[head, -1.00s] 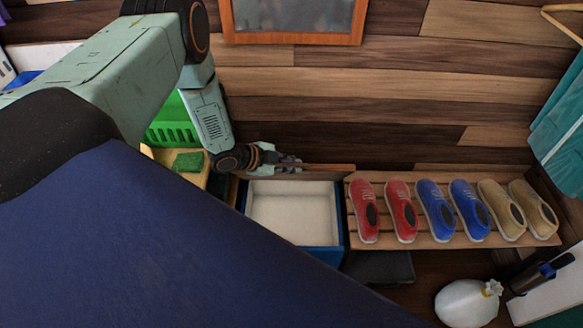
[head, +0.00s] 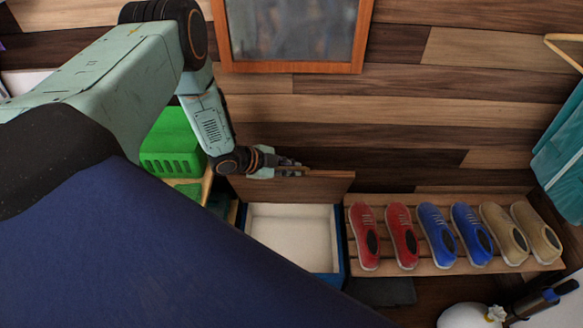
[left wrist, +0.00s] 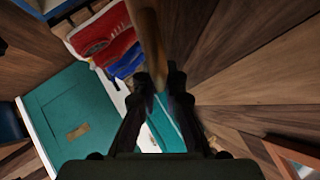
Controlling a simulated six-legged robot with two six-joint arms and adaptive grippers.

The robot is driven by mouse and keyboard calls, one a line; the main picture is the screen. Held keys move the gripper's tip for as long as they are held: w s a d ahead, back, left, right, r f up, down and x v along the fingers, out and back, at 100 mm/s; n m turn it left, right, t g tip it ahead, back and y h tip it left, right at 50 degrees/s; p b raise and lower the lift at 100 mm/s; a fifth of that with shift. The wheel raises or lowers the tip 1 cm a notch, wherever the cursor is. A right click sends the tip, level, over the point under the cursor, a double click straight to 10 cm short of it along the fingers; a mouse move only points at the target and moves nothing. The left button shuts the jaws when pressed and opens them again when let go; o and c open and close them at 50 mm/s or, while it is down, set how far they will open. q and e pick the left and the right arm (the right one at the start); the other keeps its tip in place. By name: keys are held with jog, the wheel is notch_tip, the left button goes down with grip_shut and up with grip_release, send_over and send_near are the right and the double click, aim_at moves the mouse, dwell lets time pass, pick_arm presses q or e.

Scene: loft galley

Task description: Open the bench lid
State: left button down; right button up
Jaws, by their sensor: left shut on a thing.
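The bench is a blue box with a pale, empty inside (head: 290,232). Its wooden lid (head: 300,190) stands raised along the back edge, close to the plank wall, with its broad face showing. My left gripper (head: 290,168) is at the top edge of the lid, toward its left half, and is shut on it. In the left wrist view the fingers (left wrist: 160,85) close around the lid's edge (left wrist: 148,35), which runs up the picture. My right gripper is not in view.
A slatted rack (head: 440,262) right of the bench holds red, blue and tan shoes. A green basket (head: 172,150) stands left of the bench. A framed panel (head: 292,35) hangs on the wall above. A white bag (head: 470,316) is at lower right.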

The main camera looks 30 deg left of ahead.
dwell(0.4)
pick_arm(q)
jog(key=c, duration=1.4)
grip_release()
jog(key=v, duration=0.7)
jog(key=shift+a+r, duration=0.15)
jog(key=shift+s, duration=0.15)
